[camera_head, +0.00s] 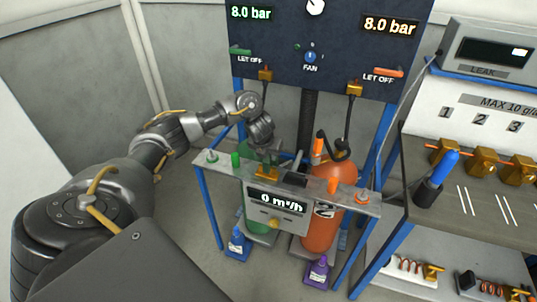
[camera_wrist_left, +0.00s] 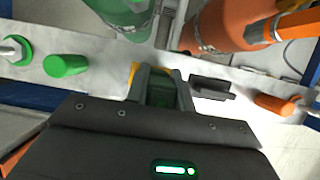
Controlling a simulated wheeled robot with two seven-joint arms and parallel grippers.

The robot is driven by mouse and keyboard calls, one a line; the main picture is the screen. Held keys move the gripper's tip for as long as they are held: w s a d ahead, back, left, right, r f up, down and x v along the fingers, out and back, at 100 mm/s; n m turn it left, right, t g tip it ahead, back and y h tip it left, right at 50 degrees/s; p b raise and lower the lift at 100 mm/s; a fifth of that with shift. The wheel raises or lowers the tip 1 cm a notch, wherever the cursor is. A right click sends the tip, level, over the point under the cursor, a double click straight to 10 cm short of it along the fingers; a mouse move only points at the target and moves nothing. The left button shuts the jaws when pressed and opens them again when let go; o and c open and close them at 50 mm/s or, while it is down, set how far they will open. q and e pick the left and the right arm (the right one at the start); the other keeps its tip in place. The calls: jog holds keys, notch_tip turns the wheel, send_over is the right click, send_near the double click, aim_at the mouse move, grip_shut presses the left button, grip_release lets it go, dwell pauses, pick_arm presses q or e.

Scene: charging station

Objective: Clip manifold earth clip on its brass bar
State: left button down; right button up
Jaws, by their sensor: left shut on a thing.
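My left gripper (camera_head: 266,158) reaches in from the left and points down at the top plate of the grey manifold stand (camera_head: 340,193). Its fingers are shut on a small piece, which I take to be the manifold earth clip; the fingers hide most of it. In the left wrist view the gripper (camera_wrist_left: 163,78) is at the plate, with yellow brass-coloured metal (camera_wrist_left: 134,71) showing beside its fingertips. In the head view this brass-coloured part (camera_head: 266,174) is just below the fingers. I cannot tell clip from brass bar here, or whether they touch. My right gripper is out of view.
A green cap (camera_head: 235,160) and an orange cap (camera_head: 333,185) stand on the plate. A green cylinder (camera_head: 256,220) and an orange cylinder (camera_head: 330,210) stand below. A flow display (camera_head: 277,201) faces front. A bench (camera_head: 470,225) with brass clamps is at right.

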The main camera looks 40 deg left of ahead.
pick_arm(q)
jog(key=shift+f+b, duration=0.4)
jog(key=shift+f, duration=0.2)
jog(key=c, duration=1.1)
grip_release()
jog(key=shift+r, duration=0.1)
jog(key=shift+s+r, duration=0.1)
jog(key=shift+r, duration=0.25)
jog(key=p+v, duration=0.4)
jog(key=v, duration=0.6)
